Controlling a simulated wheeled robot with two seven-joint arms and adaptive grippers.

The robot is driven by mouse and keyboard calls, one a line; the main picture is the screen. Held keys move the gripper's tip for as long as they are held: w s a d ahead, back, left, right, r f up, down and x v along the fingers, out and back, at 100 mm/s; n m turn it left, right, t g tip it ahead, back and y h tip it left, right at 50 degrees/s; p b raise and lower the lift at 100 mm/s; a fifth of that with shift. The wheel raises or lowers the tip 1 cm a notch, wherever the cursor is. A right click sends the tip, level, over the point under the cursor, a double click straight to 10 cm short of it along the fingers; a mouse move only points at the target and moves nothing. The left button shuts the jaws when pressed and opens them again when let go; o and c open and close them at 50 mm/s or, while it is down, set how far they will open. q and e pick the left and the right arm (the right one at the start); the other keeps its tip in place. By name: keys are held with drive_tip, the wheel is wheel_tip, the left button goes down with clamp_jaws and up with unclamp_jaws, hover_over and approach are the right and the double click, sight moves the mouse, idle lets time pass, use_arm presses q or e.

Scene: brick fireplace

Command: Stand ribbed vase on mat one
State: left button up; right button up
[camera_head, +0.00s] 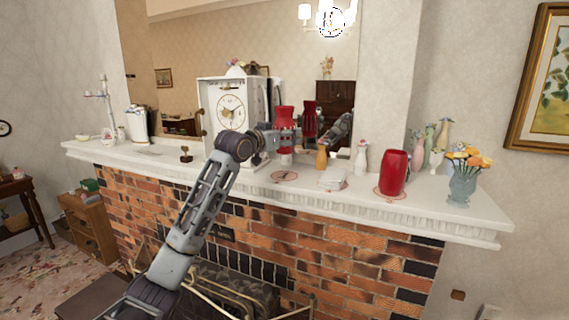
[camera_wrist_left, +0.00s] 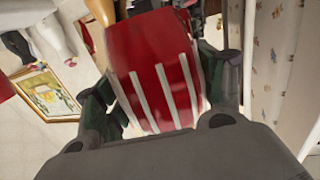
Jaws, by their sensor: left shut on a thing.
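The held vase (camera_head: 284,118) is red and looks upright in the head view, above the mantel in front of the mirror. My left gripper (camera_head: 280,138) is shut around it. In the left wrist view the red vase (camera_wrist_left: 152,70) shows white lengthwise stripes, with a finger on each side. One round, pinkish mat (camera_head: 284,176) lies bare on the mantel, below and in front of the vase. Another mat (camera_head: 378,192) lies farther right under a second red vase (camera_head: 392,170). Which mat is mat one cannot be told. My right gripper is not in view.
A white clock (camera_head: 231,110) stands left of the gripper. A yellow-brown vase (camera_head: 322,157), a folded white cloth (camera_head: 332,179) and a white bottle (camera_head: 361,158) stand to the right. A flower vase (camera_head: 463,185) is near the right end. The mantel's front edge is close to the bare mat.

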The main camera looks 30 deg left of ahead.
use_arm(q)
wheel_tip(320, 180, down, 3)
drive_tip(key=shift+r, duration=0.1)
drive_tip(key=shift+f, duration=0.55)
drive_tip(key=shift+f, duration=2.05)
drive_tip(key=shift+f, duration=0.15)
drive_tip(key=o, duration=1.3)
